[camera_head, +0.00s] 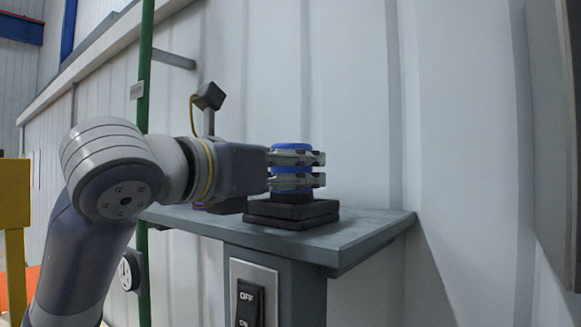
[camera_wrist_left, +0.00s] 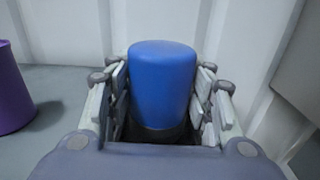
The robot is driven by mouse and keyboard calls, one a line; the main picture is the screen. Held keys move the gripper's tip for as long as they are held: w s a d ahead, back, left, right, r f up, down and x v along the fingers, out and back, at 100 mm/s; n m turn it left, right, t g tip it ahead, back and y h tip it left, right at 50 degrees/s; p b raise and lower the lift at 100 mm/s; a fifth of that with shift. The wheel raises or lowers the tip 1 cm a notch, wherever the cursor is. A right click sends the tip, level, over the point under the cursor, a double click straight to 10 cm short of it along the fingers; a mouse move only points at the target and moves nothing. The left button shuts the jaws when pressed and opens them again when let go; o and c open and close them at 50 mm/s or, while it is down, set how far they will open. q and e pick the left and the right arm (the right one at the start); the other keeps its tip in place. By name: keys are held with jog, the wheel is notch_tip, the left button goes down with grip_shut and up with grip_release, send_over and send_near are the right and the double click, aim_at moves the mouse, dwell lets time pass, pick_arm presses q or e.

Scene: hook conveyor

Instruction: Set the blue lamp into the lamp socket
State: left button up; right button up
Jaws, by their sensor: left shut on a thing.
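The blue lamp (camera_head: 293,170) is upright between the fingers of my left gripper (camera_head: 297,168), which is shut on it. In the left wrist view the lamp (camera_wrist_left: 162,85) stands between the finger pairs of the gripper (camera_wrist_left: 160,105), with a dark part below it. The lamp socket (camera_head: 291,213) is a black stepped block on the grey shelf, directly under the lamp. The lamp's lower end meets the socket's top in the head view; whether it is fully seated I cannot tell. My right gripper is in neither view.
The grey shelf (camera_head: 372,222) stands against a white ribbed wall. An OFF/ON switch (camera_head: 250,303) is on its post. A purple cylinder (camera_wrist_left: 12,92) stands left of the lamp in the wrist view. A green pole (camera_head: 145,75) rises behind my arm. The shelf's right end is clear.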

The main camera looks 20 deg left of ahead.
pick_arm(q)
jog(key=shift+f, duration=0.25)
dwell(0.5)
jog(key=shift+d+f, duration=0.1)
jog(key=shift+f, duration=0.15)
jog(key=o, duration=1.2)
jog(key=shift+s, duration=0.1)
jog(key=v, duration=1.2)
